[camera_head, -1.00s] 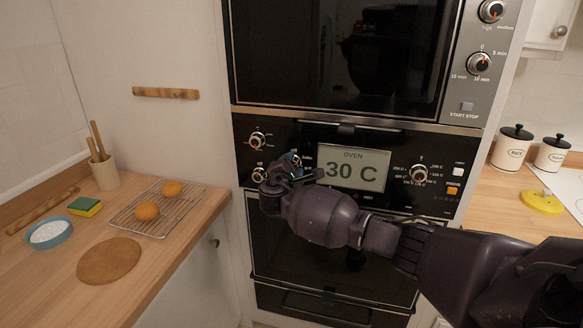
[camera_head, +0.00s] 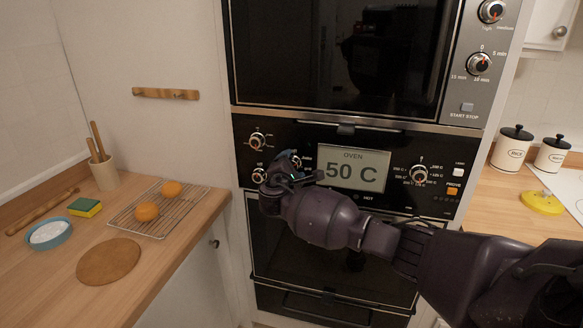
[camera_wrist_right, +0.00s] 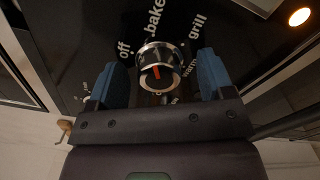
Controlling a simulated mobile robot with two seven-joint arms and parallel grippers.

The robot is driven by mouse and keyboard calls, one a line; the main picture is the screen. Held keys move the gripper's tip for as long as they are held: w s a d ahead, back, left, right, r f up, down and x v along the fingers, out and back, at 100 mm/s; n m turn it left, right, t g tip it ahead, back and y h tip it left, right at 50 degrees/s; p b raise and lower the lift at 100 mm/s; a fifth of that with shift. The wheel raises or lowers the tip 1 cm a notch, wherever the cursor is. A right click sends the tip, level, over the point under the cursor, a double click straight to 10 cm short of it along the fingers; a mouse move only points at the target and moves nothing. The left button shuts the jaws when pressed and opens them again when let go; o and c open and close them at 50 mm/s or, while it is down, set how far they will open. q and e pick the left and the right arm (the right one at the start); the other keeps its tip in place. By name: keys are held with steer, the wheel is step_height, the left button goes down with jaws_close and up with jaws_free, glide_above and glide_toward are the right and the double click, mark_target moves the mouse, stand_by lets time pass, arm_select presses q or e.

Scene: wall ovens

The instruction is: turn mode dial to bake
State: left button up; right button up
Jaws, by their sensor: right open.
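My right gripper (camera_wrist_right: 162,80) is open, one blue finger on each side of the dial, with visible gaps. In the head view my right gripper (camera_head: 279,171) is at the lower left of the oven panel (camera_head: 320,145) and hides much of that area. My left gripper is not in view.
A display (camera_head: 353,171) reads "50 C", its left edge partly covered. Other dials are at upper left (camera_head: 257,141) and right (camera_head: 419,174). Canisters (camera_head: 511,148) stand on the right counter.

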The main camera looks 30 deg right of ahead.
steer(key=v, duration=1.1)
stand_by(0.3)
